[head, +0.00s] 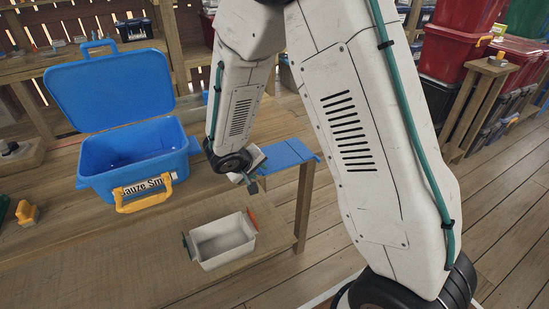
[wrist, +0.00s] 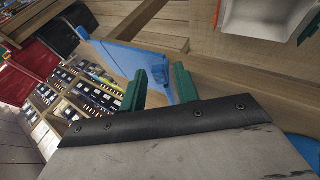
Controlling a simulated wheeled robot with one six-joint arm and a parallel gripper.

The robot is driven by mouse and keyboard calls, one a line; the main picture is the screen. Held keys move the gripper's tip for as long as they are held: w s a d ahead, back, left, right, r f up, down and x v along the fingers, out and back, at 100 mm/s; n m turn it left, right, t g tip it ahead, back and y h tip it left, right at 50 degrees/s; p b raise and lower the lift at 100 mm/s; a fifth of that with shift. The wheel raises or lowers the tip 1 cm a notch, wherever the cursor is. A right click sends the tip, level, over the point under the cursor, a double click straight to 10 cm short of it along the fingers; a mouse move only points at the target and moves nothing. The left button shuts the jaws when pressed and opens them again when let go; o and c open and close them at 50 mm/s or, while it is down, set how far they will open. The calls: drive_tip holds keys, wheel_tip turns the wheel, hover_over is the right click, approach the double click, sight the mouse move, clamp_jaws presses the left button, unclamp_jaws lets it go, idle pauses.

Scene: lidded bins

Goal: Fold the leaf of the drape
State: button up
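The blue drape (head: 288,155) lies at the right end of the wooden table in the head view, with part of it at the table's edge. In the wrist view the blue drape (wrist: 122,52) runs as a flat sheet from upper left down behind the fingers. My gripper (head: 252,182) is close to the drape's left side in the head view. In the wrist view my gripper (wrist: 160,84) has its two green fingers apart, with blue showing in the gap. I cannot tell whether the sheet lies between the fingers or beyond them. My wrist hides part of the drape.
A blue bin (head: 135,160) with its lid raised and a yellow latch stands left on the table. A small white tray (head: 222,241) sits near the front. Shelves and red bins (head: 455,52) stand at back right. Floor is open beyond the table's right end.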

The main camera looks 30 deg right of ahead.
drive_tip(key=c, duration=0.6)
drive_tip(key=shift+d+r+y, duration=0.25)
drive_tip(key=shift+d+y, duration=0.25)
drive_tip(key=shift+y, duration=0.4)
drive_tip(key=shift+d+r+m+y, duration=0.15)
drive_tip(key=shift+d+m+y, duration=0.15)
drive_tip(key=shift+d+y, duration=0.15)
drive_tip(key=shift+y, duration=0.45)
drive_tip(key=shift+c, duration=0.2)
drive_tip(key=shift+d, duration=0.1)
drive_tip(key=shift+d+y, duration=0.5)
drive_tip(key=shift+y, duration=0.3)
